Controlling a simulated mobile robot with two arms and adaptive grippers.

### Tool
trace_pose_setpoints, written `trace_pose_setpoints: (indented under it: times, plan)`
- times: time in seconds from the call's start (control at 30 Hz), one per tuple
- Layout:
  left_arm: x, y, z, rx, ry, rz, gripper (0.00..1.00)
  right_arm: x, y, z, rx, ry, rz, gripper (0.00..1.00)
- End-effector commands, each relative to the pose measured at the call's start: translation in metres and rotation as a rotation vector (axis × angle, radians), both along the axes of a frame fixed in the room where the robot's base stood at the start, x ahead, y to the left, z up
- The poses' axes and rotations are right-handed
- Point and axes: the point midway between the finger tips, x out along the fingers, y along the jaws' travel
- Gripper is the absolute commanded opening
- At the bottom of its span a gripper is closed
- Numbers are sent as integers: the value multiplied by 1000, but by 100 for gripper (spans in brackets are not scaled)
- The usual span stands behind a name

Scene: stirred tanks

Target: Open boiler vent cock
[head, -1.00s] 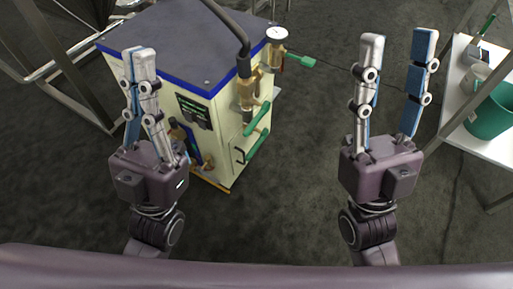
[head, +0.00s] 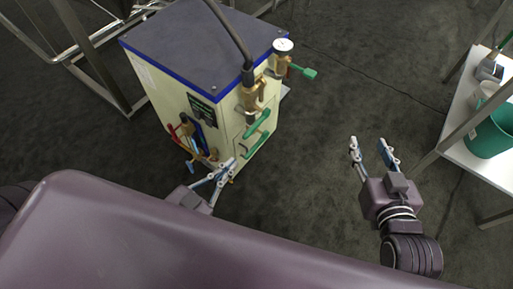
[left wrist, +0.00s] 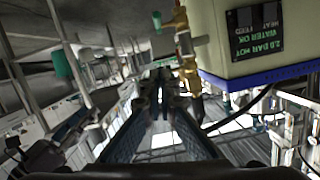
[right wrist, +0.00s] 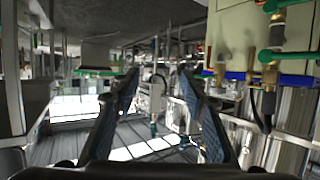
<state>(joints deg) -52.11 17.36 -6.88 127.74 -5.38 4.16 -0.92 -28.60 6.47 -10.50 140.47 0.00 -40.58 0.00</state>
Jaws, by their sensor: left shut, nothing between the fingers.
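The boiler is a cream box (head: 165,85) with a grey top and blue trim, left of centre in the head view. A brass cock with a green lever (head: 303,71) sticks out beside its white gauge (head: 283,46). Lower brass valves carry green handles (head: 258,125); which one is the vent cock is not marked. My left gripper (head: 231,164) is shut and empty, near the lower front of the boiler; contact cannot be told. In the left wrist view the boiler (left wrist: 215,40) appears upside down. My right gripper (head: 368,141) is open and empty, over floor right of the boiler.
A black hose (head: 229,35) rises from the upper brass valve. A red handle and blue parts (head: 197,132) sit on the boiler's left front. A white table (head: 462,150) with a green bucket (head: 492,133) stands at the right. The floor between is clear.

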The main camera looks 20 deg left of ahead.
Motion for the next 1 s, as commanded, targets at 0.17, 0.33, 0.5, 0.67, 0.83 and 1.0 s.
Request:
trace_pose_setpoints:
  times: [0.17, 0.33, 0.5, 0.67, 0.83, 1.0]
  plan:
    - [-5, 3, -8, 15, 29, 1, 0, -4, -2, -7, -8, 33, -2, 40]
    - [-5, 3, -7, 13, 28, 1, 0, -3, -2, -7, -8, 32, -2, 40]
    - [-2, 2, -8, 12, 25, 1, 0, -2, -1, -5, -5, 20, -1, 40]
    - [10, -1, -11, 12, 21, 2, 0, 6, 3, 11, 14, -59, 4, 40]
    - [31, -8, -17, 12, 21, 2, 0, 15, 10, 43, 52, -209, 14, 40]
    - [53, -15, -22, 11, 22, 1, 0, 19, 16, 79, 92, -367, 24, 40]
